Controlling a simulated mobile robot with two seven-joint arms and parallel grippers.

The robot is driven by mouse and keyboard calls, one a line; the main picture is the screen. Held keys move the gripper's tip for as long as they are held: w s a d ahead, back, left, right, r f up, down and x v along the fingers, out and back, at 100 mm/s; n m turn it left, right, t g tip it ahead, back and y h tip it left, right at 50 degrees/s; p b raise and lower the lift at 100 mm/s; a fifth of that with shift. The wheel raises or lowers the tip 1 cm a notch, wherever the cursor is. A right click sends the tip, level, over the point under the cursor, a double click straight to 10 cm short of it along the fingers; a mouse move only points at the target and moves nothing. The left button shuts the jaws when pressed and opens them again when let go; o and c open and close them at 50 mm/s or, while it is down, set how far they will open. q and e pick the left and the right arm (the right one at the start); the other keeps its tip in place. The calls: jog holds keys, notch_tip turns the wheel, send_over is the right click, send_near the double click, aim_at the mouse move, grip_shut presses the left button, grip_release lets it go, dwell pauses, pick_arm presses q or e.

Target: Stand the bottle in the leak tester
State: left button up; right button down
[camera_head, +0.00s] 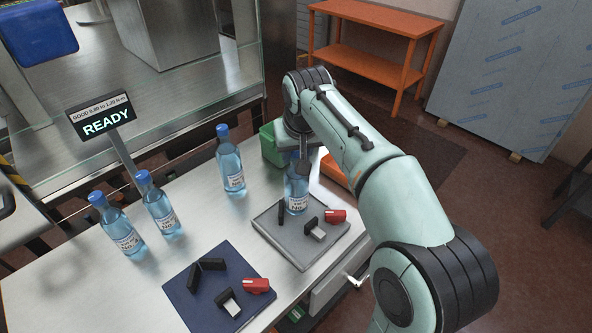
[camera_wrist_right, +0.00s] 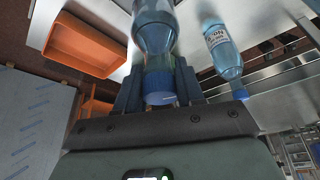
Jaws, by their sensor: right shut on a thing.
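My right gripper (camera_head: 299,158) is shut on the neck of a clear blue bottle (camera_head: 297,194) with a white label. In the right wrist view the same bottle (camera_wrist_right: 154,32) hangs between the fingers, its blue cap (camera_wrist_right: 160,98) toward the palm. The bottle is about upright at the back of a grey plate (camera_head: 277,236) with black blocks and a red clamp (camera_head: 335,216). I cannot tell whether its base touches the plate. A dark blue plate (camera_head: 190,299) in front carries similar blocks and a red clamp (camera_head: 256,286). Which plate is the leak tester is not marked. My left gripper is out of view.
Three more blue-capped bottles stand on the table (camera_head: 60,285): one at the back (camera_head: 231,168), two at left (camera_head: 158,208) (camera_head: 118,230). A sign (camera_head: 101,116) reads READY. A green bin (camera_head: 272,146) and an orange tray (camera_wrist_right: 88,48) lie behind the held bottle.

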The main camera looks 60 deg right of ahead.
aim_at(297, 181)
jog(key=shift+f+b, duration=0.45)
jog(key=shift+f, duration=1.65)
jog(key=shift+f, duration=0.25)
jog(key=c, duration=0.7)
grip_release()
jog(key=shift+r, duration=0.1)
